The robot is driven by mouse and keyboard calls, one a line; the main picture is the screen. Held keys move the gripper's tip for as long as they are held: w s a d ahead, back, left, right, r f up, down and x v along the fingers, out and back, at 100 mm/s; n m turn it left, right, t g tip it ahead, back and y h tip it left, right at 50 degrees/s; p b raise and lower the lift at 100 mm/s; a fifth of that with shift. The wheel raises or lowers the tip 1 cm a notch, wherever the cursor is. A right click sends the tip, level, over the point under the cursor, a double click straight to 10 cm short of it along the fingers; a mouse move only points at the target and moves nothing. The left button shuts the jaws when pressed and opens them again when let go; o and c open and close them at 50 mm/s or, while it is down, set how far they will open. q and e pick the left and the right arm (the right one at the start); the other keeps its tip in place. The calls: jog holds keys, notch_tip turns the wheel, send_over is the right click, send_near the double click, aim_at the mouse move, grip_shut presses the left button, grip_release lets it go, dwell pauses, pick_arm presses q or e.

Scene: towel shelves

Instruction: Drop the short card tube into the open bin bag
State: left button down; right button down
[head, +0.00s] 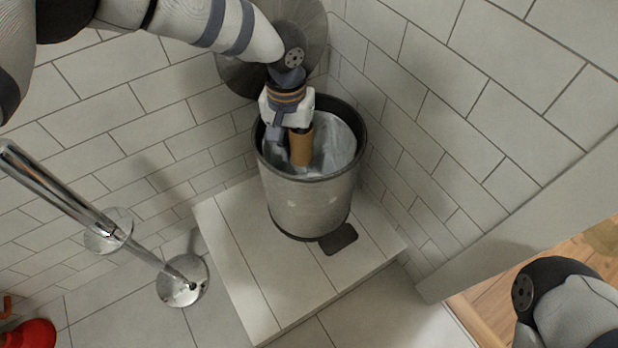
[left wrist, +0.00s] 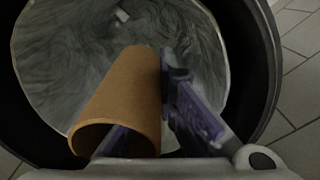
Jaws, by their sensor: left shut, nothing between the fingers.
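The short card tube (head: 301,147) is brown and stands near upright inside the mouth of the bin, right beside the fingers of my left gripper (head: 280,148). That gripper points down into the bin and is shut, with nothing gripped between its fingers. In the left wrist view the tube (left wrist: 125,92) lies against or over one finger, with its open end towards the camera; I cannot tell how they touch. The open bin bag (head: 337,145) lines the bin (head: 310,205); its pale inside (left wrist: 60,60) fills the left wrist view below the tube. My right gripper is out of view.
The bin stands on a tiled step (head: 245,270) in a tiled corner, its round lid (head: 312,35) raised behind it. A chrome stand (head: 183,280) is on the floor to the left. A red object (head: 30,335) shows at the lower left.

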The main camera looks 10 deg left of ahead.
pick_arm(q)
jog(key=c, duration=2.4)
grip_release()
jog(key=shift+f, duration=0.15)
jog(key=c, duration=1.7)
grip_release()
notch_tip(320, 180, up, 12)
jog(key=shift+r, duration=0.1)
